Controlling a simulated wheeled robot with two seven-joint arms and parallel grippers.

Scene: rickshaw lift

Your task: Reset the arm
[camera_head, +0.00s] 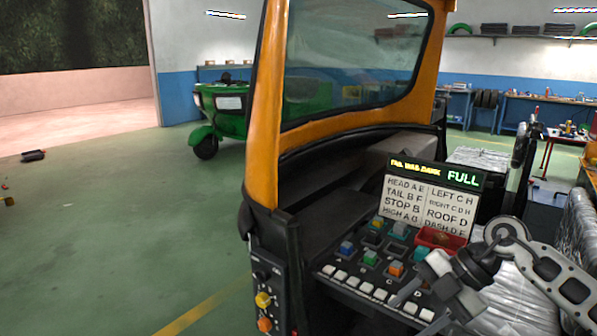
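My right gripper (411,316) comes in from the lower right and hangs over the right part of the control panel (345,263). Its two fingers point down and left, stand apart, and hold nothing that I can see. They hide some of the panel's front right keys. The panel has blue, green and orange buttons and a front row of white keys. Behind it a sign (430,206) lists lamp names under a display reading "FULL". My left gripper is out of view.
The orange rickshaw frame (263,150) with its windscreen rises behind the panel. A side box (268,287) carries a yellow and an orange knob. Plastic-wrapped seats stand at right. A green rickshaw (222,104) is farther back. The green floor at left is mostly clear.

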